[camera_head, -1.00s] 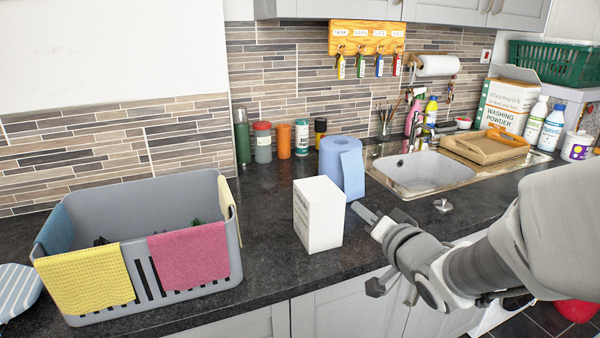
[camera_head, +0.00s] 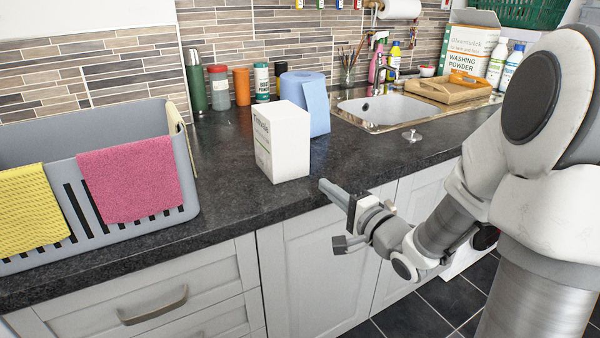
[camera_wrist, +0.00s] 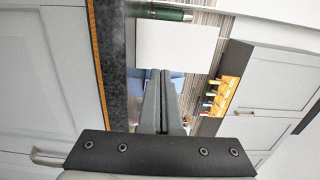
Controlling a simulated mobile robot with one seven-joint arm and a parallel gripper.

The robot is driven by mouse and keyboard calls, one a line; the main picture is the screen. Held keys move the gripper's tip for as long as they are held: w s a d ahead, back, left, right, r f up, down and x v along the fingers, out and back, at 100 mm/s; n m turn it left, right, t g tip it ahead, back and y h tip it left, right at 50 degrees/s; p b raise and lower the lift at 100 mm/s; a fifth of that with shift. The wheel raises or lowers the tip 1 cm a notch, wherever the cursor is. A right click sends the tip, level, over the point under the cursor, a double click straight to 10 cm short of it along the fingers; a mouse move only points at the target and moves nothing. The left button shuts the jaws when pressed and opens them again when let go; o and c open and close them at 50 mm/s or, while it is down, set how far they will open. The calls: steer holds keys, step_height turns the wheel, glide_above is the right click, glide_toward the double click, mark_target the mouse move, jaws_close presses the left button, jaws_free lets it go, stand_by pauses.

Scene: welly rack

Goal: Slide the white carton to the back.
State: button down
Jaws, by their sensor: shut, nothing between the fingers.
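The white carton (camera_head: 288,146) stands upright on the dark worktop (camera_head: 228,178), near its front edge. In the wrist view the carton (camera_wrist: 176,47) shows as a plain white face just beyond the fingertips. My gripper (camera_head: 326,186) is shut and empty. In the head view it is in front of the worktop edge, to the right of the carton and nearer to me, with its fingers pointing toward the counter. The closed fingers also show in the wrist view (camera_wrist: 160,75). They look apart from the carton, though the exact gap is hard to judge.
A blue paper roll (camera_head: 315,105) stands close behind the carton, to its right. Several bottles and jars line the wall, including a green flask (camera_head: 195,80). A grey crate (camera_head: 190,205) with cloths is at left. The sink (camera_head: 385,110) is at right.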

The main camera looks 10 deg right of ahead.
mark_target(294, 162)
steer(key=b+x, duration=0.3)
steer(key=x, duration=0.6)
steer(key=shift+w+a+f, duration=0.15)
steer(key=shift+w, duration=0.25)
steer(key=shift+w+a, duration=0.25)
steer(key=shift+w, duration=0.3)
